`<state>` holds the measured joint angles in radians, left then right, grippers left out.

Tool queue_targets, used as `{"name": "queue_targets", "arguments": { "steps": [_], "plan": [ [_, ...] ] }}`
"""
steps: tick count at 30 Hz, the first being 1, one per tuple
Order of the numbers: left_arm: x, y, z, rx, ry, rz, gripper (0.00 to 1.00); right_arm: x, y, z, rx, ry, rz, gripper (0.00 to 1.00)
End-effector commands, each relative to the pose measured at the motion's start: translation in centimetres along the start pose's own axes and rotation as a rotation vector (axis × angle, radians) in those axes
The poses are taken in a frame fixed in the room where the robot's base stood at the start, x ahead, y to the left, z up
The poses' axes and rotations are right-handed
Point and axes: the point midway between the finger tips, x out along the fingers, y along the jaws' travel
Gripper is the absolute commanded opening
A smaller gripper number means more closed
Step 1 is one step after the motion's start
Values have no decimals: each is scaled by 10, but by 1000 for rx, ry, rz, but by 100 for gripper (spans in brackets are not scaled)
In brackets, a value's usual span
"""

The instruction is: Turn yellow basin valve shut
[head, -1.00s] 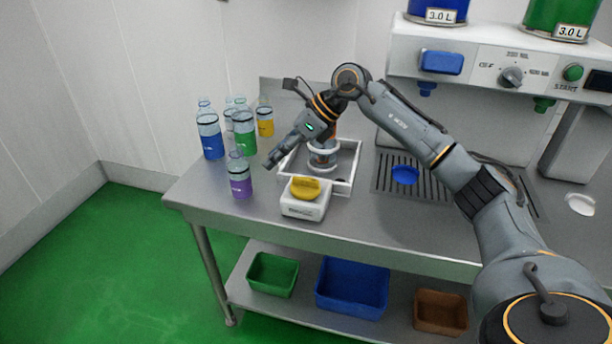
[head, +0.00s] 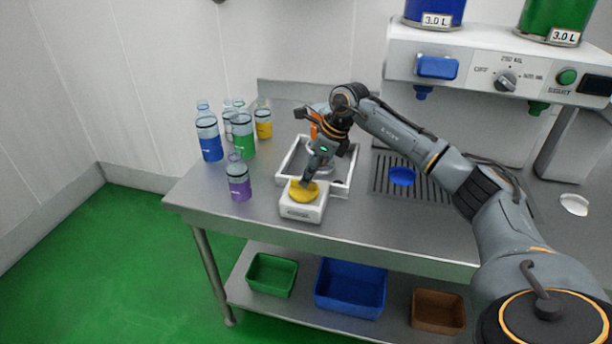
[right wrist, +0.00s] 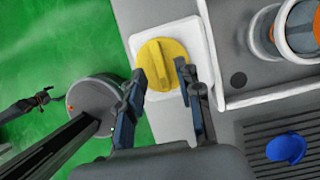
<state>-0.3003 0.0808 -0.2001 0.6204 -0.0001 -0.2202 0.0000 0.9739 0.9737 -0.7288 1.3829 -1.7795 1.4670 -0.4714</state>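The yellow basin valve (head: 300,195) is a round knob with a raised bar, on a white block (head: 301,212) at the front of the white basin (head: 341,188). It also shows in the right wrist view (right wrist: 158,52). My right gripper (head: 305,184) is right at the knob, pointing down. In the right wrist view my right gripper (right wrist: 160,72) is open, its fingertips apart at either side of the knob's lower part. I cannot tell whether they touch it. A small dark arm end, which may be my left gripper (right wrist: 38,99), shows at the left edge there.
Several bottles stand left of the basin, with the purple one (head: 239,186) nearest the valve. A blue disc (head: 402,176) lies on the drain grid (head: 427,184) to the right. The dispenser (head: 480,64) stands behind. Bins sit on the lower shelf (head: 300,302).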

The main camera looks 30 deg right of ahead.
Motion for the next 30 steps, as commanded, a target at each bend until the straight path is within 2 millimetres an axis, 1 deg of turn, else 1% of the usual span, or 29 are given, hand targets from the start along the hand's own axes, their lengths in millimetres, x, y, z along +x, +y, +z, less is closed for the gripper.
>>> {"name": "queue_targets", "arguments": {
  "steps": [3, 6, 15, 16, 17, 18, 21, 30],
  "plan": [
    [-3, 0, -1, 0, 1, 0, 87, 14, 0, 0, -1, 1, 1, 35],
    [-4, 0, -1, 0, 1, 0, 87, 20, 0, 0, 0, 1, 1, 35],
    [-4, 1, -1, -1, 1, 1, 87, 23, 0, 0, -1, 0, 0, 35],
    [-4, 1, -1, -1, 1, 1, 87, 23, 0, 0, -1, 0, 0, 33],
    [-4, 1, -1, -1, 1, 1, 87, 23, 0, 0, -1, 0, 0, 27],
    [-4, 1, -1, -1, 1, 1, 87, 23, 0, 0, -1, 0, 0, 19],
    [-4, 1, -1, -1, 1, 1, 87, 23, 0, 0, -1, 0, 0, 0],
    [-4, 1, -1, -1, 1, 1, 87, 22, 0, 0, 8, 0, -4, 0]
  ]
}}
